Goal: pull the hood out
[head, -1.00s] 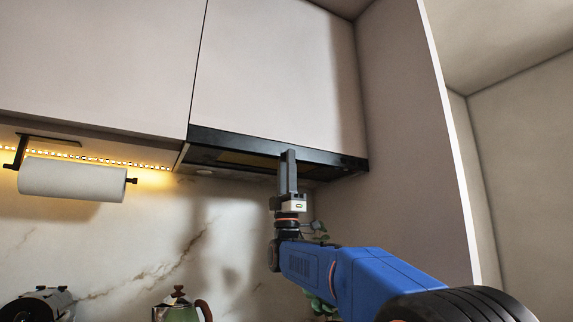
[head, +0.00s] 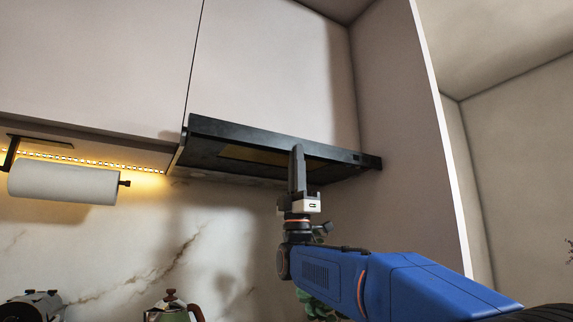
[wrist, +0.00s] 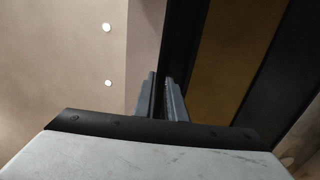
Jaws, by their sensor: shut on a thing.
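The black range hood (head: 230,135) is mounted under the white upper cabinets in the head view. Its front panel stands out from the cabinet face, and part of its dark underside with a yellowish filter panel shows. My gripper (head: 298,150) points up at the hood's front edge, right of its middle, with its fingers shut on that edge. In the wrist view my gripper (wrist: 163,95) has its two fingers close together on the edge of the hood (wrist: 195,50), with the yellowish filter to the right. The exact contact is partly hidden by the fingers.
White cabinet doors (head: 265,70) are above the hood, and a tall side panel (head: 405,130) is to its right. A paper towel roll (head: 62,181) hangs at the left. A kettle (head: 174,308) stands below. The space in front of the hood looks free.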

